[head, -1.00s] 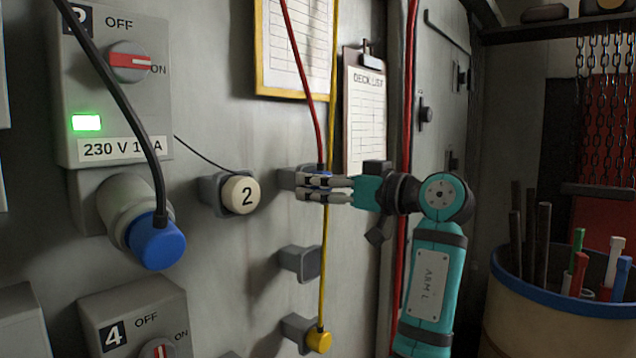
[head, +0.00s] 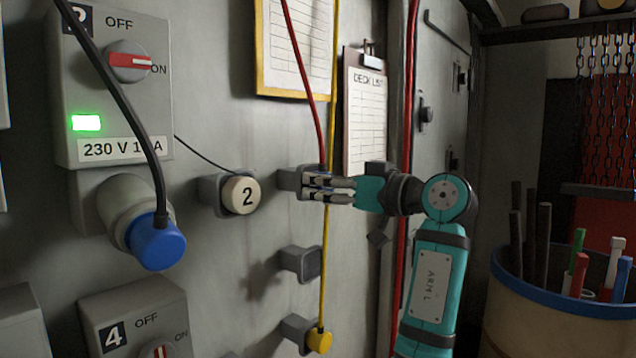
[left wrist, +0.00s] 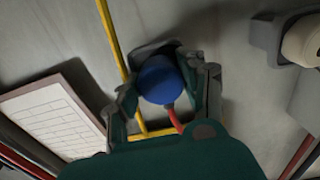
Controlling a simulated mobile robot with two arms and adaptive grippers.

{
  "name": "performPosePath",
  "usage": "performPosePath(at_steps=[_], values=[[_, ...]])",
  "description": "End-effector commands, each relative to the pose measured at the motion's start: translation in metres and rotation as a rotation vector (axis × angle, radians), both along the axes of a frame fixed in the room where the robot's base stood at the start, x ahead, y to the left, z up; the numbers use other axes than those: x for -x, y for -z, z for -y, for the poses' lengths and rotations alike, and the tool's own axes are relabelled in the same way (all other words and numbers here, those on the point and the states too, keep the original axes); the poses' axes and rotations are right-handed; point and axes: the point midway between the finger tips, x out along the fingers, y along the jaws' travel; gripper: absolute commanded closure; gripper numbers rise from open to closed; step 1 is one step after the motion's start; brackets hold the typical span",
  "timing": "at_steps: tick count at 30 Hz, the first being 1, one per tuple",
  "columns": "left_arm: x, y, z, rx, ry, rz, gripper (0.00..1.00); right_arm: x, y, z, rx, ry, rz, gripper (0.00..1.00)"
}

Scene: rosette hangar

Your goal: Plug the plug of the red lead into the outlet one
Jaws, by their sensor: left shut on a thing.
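The red lead (head: 309,90) hangs down the wall to its plug, which my left gripper (head: 318,188) mostly hides in the head view. In the left wrist view the plug is blue (left wrist: 160,80), with the red lead (left wrist: 174,119) leaving it. My left gripper is shut on this plug, one finger on each side. The plug is at a grey wall holder (head: 288,179); I cannot tell whether it is still seated in it. I cannot make out outlet one in these frames. My right gripper is not in view.
A black lead's blue plug (head: 158,243) sits in the upper left outlet. A cap marked 2 (head: 240,195) is on a holder. An empty holder (head: 302,262) and a yellow plug (head: 319,341) are below my gripper. A yellow lead (head: 325,240) runs close by.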

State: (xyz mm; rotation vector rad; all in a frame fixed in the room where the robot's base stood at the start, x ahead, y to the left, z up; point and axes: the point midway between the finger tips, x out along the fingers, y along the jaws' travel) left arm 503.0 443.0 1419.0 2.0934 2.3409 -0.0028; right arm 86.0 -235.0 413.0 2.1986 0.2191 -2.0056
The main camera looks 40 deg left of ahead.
Motion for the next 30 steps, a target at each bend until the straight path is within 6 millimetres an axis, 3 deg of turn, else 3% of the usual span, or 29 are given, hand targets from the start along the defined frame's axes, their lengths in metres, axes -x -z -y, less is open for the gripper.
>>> performPosePath(at_steps=[30], values=[[-0.005,-0.001,0.041,-0.002,0.001,0.000,1.00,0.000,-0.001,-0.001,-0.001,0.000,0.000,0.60]])
